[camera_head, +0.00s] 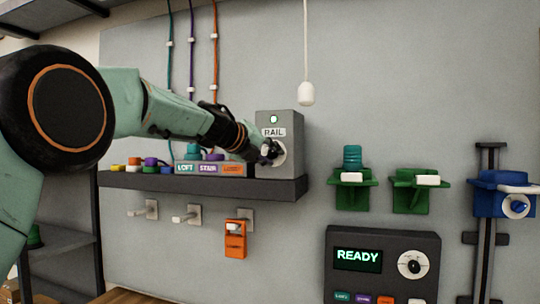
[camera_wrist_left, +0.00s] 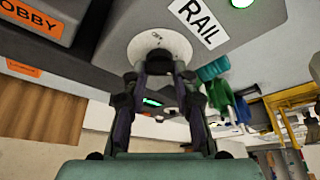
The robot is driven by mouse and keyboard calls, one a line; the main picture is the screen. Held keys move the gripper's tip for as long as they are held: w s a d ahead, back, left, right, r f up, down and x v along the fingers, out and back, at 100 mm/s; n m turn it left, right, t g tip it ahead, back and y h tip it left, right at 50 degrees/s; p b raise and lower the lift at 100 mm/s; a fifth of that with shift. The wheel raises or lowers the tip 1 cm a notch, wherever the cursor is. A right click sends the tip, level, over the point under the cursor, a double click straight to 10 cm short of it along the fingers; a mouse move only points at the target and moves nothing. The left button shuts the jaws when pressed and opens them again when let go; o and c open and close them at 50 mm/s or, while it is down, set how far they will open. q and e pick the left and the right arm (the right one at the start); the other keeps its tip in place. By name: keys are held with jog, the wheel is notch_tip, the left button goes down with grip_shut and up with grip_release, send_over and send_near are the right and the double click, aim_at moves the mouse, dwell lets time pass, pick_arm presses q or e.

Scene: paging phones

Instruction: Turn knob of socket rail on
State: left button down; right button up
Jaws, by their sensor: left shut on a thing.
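The socket rail box (camera_head: 293,125) is a grey block labelled RAIL, standing at the right end of a dark shelf. A green lamp (camera_head: 273,119) glows above its label. Its knob has a round white dial (camera_head: 281,152), partly hidden by my left gripper (camera_head: 268,151). In the left wrist view the white dial (camera_wrist_left: 133,48) lies straight ahead, and the two dark fingers of the left gripper (camera_wrist_left: 160,66) are closed on the dark knob at its middle. The knob's exact angle is hidden by the fingers. My right gripper is not in view.
LOFT, STAIR and LOBBY sockets (camera_head: 209,169) sit left of the box. Below the dark shelf (camera_head: 200,184) an orange tag (camera_head: 235,240) hangs on a hook. A white pull cord (camera_head: 306,94) hangs right of the box. A READY panel (camera_head: 382,265) and green holders (camera_head: 410,197) are at right.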

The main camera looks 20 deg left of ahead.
pick_arm(q)
jog(key=shift+a+r, duration=0.15)
jog(key=shift+r, duration=0.4)
jog(key=c, duration=1.4)
grip_release()
jog(key=shift+c, duration=0.2)
jog(key=o, duration=0.4)
jog(key=shift+w+f, duration=0.15)
jog(key=shift+f, duration=0.2)
jog(key=shift+s+r, duration=0.1)
jog(key=shift+s, duration=0.2)
jog(key=v, duration=1.1)
jog(key=shift+s+a, duration=0.15)
jog(key=shift+s, duration=0.1)
